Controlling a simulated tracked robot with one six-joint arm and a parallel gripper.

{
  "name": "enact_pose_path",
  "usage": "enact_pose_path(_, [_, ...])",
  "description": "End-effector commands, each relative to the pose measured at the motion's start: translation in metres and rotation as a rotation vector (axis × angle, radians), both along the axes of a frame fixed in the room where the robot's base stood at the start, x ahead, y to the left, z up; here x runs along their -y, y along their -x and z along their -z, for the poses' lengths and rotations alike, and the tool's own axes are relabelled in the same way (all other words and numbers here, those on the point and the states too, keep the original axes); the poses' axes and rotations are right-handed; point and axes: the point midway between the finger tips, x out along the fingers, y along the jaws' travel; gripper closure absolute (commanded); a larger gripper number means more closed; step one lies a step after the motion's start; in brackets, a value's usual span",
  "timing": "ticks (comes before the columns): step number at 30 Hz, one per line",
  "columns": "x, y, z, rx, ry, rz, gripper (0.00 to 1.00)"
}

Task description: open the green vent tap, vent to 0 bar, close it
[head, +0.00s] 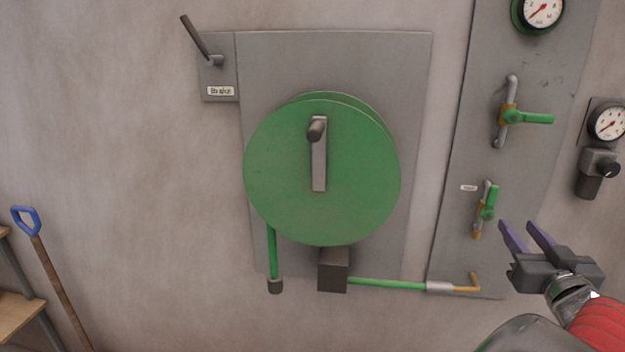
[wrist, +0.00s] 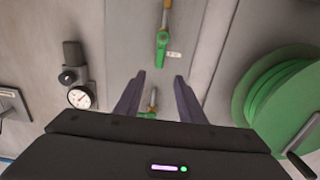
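Two green-handled taps sit on the grey panel on the right. The upper tap (head: 525,117) has its handle level, across its pipe. The lower tap (head: 489,203) has its handle roughly along its pipe and a small white label beside it, too small to read. I cannot tell which is the vent tap. My gripper (head: 526,228) is open and empty, right of and slightly below the lower tap, apart from it. In the wrist view the labelled tap (wrist: 162,46) lies beyond the fingertips; the upper tap (wrist: 148,112) shows between the fingers. A round gauge (head: 542,11) tops the panel, its needle toward lower left.
A green hose reel (head: 340,200) with a crank stands left of the panel; its hose runs to a brass elbow (head: 470,284) below the lower tap. A second gauge (head: 608,122) with a black-knobbed fitting (head: 598,172) is at right. A lever (head: 197,40) is at upper left.

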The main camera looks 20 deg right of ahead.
Motion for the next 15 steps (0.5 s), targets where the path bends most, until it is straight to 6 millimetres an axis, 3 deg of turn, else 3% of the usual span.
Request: enact_pose_path(15, [0.032, -0.057, 0.000, -0.001, -0.001, -0.004, 0.64])
